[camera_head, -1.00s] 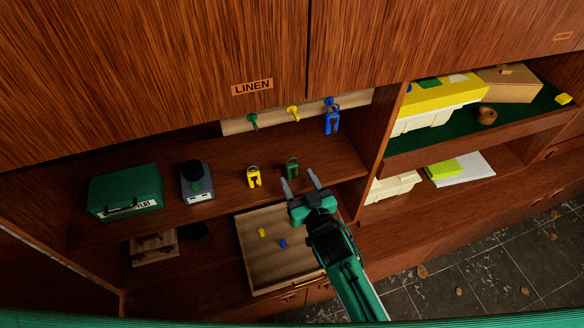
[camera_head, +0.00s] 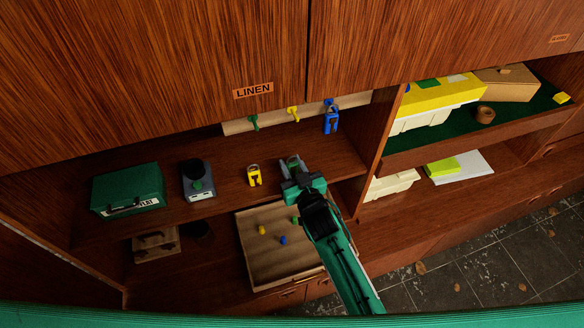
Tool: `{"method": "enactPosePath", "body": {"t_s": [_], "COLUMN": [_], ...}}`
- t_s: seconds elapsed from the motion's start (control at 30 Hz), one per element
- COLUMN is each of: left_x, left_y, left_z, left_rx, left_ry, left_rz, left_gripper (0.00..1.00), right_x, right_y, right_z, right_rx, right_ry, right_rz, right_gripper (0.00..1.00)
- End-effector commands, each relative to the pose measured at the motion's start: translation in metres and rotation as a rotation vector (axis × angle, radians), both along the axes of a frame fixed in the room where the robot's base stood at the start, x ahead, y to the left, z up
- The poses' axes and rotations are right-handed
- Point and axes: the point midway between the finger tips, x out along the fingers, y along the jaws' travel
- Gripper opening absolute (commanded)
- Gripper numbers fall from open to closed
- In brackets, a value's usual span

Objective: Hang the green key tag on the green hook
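The green key tag (camera_head: 293,163) stands on the shelf, mostly hidden by my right gripper. My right gripper (camera_head: 292,162) reaches in from the front, its fingers around the tag. I cannot tell whether they are closed on it. The green hook (camera_head: 254,122) is empty on the pale hook rail, up and left of the gripper. My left gripper is not in view.
The yellow hook (camera_head: 293,113) is empty; a blue key tag (camera_head: 331,122) hangs from the blue hook. A yellow key tag (camera_head: 254,176) stands left of my gripper. A grey device (camera_head: 198,182) and green box (camera_head: 128,190) stand further left. A wooden tray (camera_head: 262,273) lies below.

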Motion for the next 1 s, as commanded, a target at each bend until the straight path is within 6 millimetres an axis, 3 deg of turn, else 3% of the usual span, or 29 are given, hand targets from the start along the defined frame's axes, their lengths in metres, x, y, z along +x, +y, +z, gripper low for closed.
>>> {"method": "enactPosePath", "body": {"t_s": [0.07,0.37,0.8,1.0], "left_x": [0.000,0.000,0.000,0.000], "left_y": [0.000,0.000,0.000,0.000], "left_z": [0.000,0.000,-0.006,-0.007], "left_rx": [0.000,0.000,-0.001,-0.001], "left_ry": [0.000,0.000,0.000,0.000], "left_rz": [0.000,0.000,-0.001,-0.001], "left_gripper": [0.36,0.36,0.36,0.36], "right_x": [0.000,0.000,0.000,0.000], "right_y": [0.000,0.000,0.000,0.000], "right_z": [0.000,0.003,0.081,0.099], "right_rx": [0.000,0.000,0.000,0.000], "right_ry": [0.000,0.000,-0.003,-0.001], "right_rz": [0.000,0.000,0.000,0.000], "right_gripper": [0.09,0.09,0.09,0.09]}}
